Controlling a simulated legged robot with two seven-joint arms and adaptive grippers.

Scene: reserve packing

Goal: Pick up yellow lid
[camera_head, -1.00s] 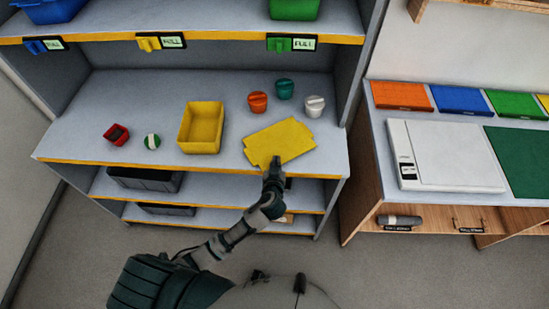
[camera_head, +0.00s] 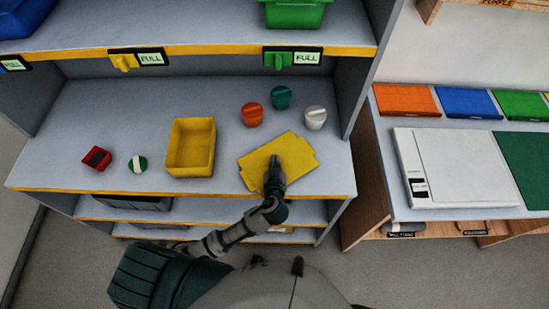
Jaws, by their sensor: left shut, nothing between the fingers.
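The yellow lid (camera_head: 295,150) lies flat on the grey shelf, close to its front edge. It is a flat plate with small tabs. My left gripper (camera_head: 274,164) reaches over the lid's front part from below in the picture. Its fingers are shut with nothing between them. I cannot tell whether the fingertips touch the lid. The open yellow box (camera_head: 181,169) stands to the left of the lid, apart from it. My right gripper does not show.
Orange (camera_head: 252,114), teal (camera_head: 281,97) and white (camera_head: 315,117) round containers stand behind the lid. A red box (camera_head: 97,158) and a green-and-white round item (camera_head: 137,164) sit at the left. The upper shelf (camera_head: 200,32) overhangs the back. A white panel (camera_head: 470,168) lies on the right table.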

